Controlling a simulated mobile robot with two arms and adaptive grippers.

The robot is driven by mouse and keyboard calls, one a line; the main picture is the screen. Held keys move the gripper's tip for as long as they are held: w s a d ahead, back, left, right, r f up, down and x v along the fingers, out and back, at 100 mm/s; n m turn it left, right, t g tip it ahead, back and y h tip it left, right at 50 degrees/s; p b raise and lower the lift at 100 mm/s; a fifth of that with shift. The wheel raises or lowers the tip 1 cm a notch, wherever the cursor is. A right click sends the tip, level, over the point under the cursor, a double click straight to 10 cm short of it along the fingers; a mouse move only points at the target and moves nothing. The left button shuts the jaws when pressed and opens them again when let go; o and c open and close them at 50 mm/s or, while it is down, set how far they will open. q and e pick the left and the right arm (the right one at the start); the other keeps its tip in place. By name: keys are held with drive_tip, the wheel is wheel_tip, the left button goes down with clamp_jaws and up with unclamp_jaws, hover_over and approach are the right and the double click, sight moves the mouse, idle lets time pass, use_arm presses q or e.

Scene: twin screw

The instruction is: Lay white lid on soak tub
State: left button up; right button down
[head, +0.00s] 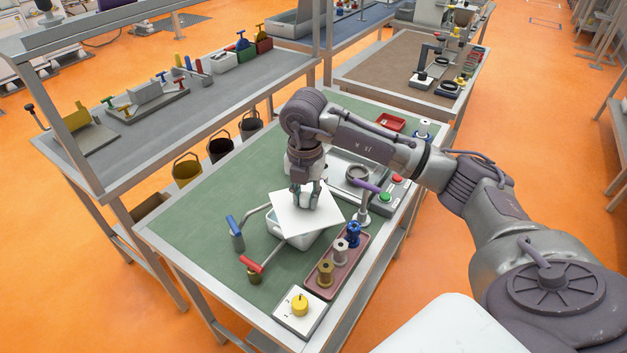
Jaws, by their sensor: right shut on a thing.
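The white lid (319,217) is a flat, thin square plate over the soak tub on the green bench. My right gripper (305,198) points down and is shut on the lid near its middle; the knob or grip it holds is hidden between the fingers. The soak tub (293,241) is a small whitish tub, showing only below the lid's left and front edges. The lid is turned relative to the tub, with corners past its rim. I cannot tell whether the lid touches the rim. My left gripper is not in view.
A yellow knob box (300,306) sits at the front corner. The bench's left part is clear.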

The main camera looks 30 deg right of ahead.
drive_tip(key=m, duration=0.2)
drive_tip(key=d+m, duration=0.1)
drive_tip(key=m, duration=0.1)
drive_tip(key=w+m, duration=0.1)
drive_tip(key=m, duration=0.1)
drive_tip(key=shift+d+r, duration=0.15)
drive_tip(key=shift+d, duration=0.2)
drive_tip(key=m, duration=0.1)
drive_tip(key=d+m, duration=0.1)
drive_tip(key=m, duration=0.1)
drive_tip(key=shift+w+d+p, duration=0.1)
drive_tip(key=shift+w+p, duration=0.2)
drive_tip(key=shift+p, duration=0.05)
drive_tip(key=shift+w+d+m, duration=0.1)
drive_tip(key=shift+d+m, duration=0.05)
drive_tip(key=shift+m, duration=0.65)
drive_tip(key=w+a+f+b, duration=0.1)
drive_tip(key=w+f+b, duration=0.3)
drive_tip(key=f+b, duration=0.1)
drive_tip(key=shift+a+f+b, duration=0.35)
drive_tip(key=shift+f, duration=0.55)
drive_tip(key=shift+f, duration=0.5)
idle(0.4)
